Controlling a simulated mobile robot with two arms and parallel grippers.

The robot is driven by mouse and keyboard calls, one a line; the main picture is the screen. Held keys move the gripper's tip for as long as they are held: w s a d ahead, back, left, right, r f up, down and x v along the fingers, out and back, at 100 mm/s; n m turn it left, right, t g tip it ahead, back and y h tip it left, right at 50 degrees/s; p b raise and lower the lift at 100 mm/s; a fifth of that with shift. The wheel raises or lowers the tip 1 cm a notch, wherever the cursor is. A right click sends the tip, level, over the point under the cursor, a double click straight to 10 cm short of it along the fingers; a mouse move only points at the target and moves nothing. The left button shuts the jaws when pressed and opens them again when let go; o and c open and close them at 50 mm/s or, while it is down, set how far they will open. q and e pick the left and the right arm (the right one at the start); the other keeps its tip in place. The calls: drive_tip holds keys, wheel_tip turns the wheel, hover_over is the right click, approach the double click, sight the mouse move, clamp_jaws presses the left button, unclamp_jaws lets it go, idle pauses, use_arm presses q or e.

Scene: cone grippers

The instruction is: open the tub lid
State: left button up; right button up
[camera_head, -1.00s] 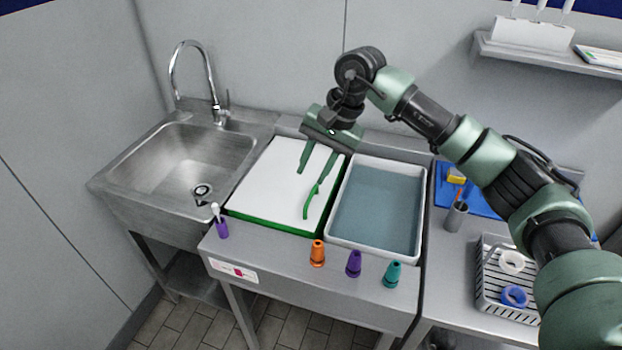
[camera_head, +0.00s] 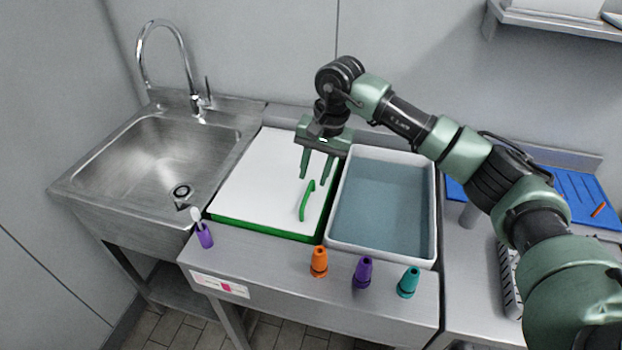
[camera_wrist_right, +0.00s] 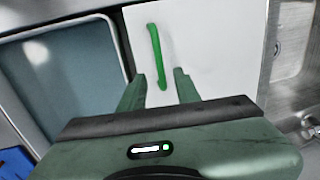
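The tub lid (camera_head: 262,175) is a flat white panel lying over a green-rimmed tub, between the sink and the water basin. Its green bar handle (camera_head: 307,201) stands near the lid's right side. My right gripper (camera_head: 316,178) is open and empty above the lid, just behind the handle in the head view. In the right wrist view the two fingers (camera_wrist_right: 158,82) are spread, with the near end of the green handle (camera_wrist_right: 156,55) between or just beyond their tips. I cannot tell the exact height gap. My left gripper is not in view.
A white basin (camera_head: 335,237) of bluish water stands right of the tub. Orange (camera_head: 319,262), purple (camera_head: 363,272) and teal (camera_head: 408,282) cones stand on the front ledge. A purple holder with a brush (camera_head: 204,235) is at front left. The sink (camera_head: 150,165) and tall faucet are left.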

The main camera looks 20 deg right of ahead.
sight(309, 188)
drive_tip(key=shift+w+a+f, duration=0.15)
drive_tip(key=shift+f, duration=0.7)
drive_tip(key=shift+w+a+f, duration=0.15)
drive_tip(key=shift+f, duration=0.7)
clamp_jaws()
drive_tip(key=shift+r, duration=0.1)
